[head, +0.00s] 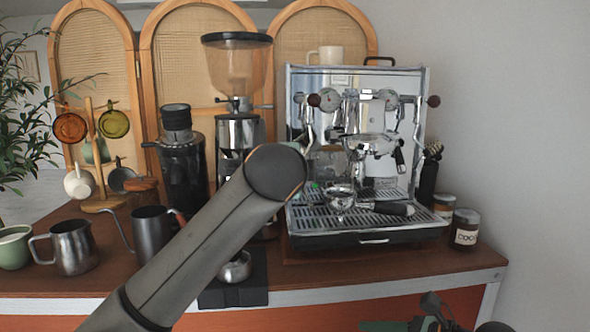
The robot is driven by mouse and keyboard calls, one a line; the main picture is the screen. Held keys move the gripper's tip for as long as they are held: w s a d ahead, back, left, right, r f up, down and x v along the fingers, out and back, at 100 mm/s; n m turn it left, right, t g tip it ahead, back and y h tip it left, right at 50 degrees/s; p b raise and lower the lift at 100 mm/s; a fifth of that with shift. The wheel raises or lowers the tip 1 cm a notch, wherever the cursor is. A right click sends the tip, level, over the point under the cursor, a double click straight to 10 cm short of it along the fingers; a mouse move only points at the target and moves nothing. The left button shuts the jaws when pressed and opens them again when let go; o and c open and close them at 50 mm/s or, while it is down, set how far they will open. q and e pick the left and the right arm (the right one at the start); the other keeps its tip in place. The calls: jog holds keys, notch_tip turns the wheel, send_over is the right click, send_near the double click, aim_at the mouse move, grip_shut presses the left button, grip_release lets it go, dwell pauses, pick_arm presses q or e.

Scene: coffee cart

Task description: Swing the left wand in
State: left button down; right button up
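The espresso machine (375,85) stands at the back right of the cart. Its left wand (309,128) is a thin metal tube on the machine's left front side, below a dark round knob (314,100). The wand's lower part is close to the end of my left arm in the picture, and its tip is hard to make out. My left arm reaches in from the lower left and its rounded end lies just left of the wand; the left gripper's fingers are hidden. My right gripper (437,314) shows only as dark parts at the bottom edge, and its opening is unclear.
A portafilter (395,208) lies on the drip tray (360,226). A grinder (240,135) stands left of the machine, and metal pitchers (73,248) stand at the left. Jars (465,230) stand at the right. The cart's front right top is clear.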

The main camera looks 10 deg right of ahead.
jog(key=s+a+f+n+t+h, duration=0.1)
jog(key=s+f+n+t+h, duration=0.35)
jog(key=f+n, duration=0.9)
jog(key=s+a+n+h, duration=0.2)
jog(key=s+a+n, duration=0.1)
jog(key=s+n, duration=1.05)
pick_arm(q)
jog(key=shift+w+f+t+b, duration=0.5)
jog(key=shift+w+f+t, duration=0.25)
jog(key=shift+t, duration=0.35)
pick_arm(e)
jog(key=w+r+n+t+y, duration=0.1)
jog(key=w+r+n+t, duration=0.2)
jog(key=r, duration=0.2)
jog(key=shift+w+a+r+n, duration=0.15)
jog(key=shift+w+a+n, duration=0.1)
jog(key=shift+a+n, duration=0.05)
pick_arm(q)
jog(key=shift+s+f, duration=0.1)
jog(key=shift+s, duration=0.1)
pick_arm(e)
jog(key=shift+t, duration=0.25)
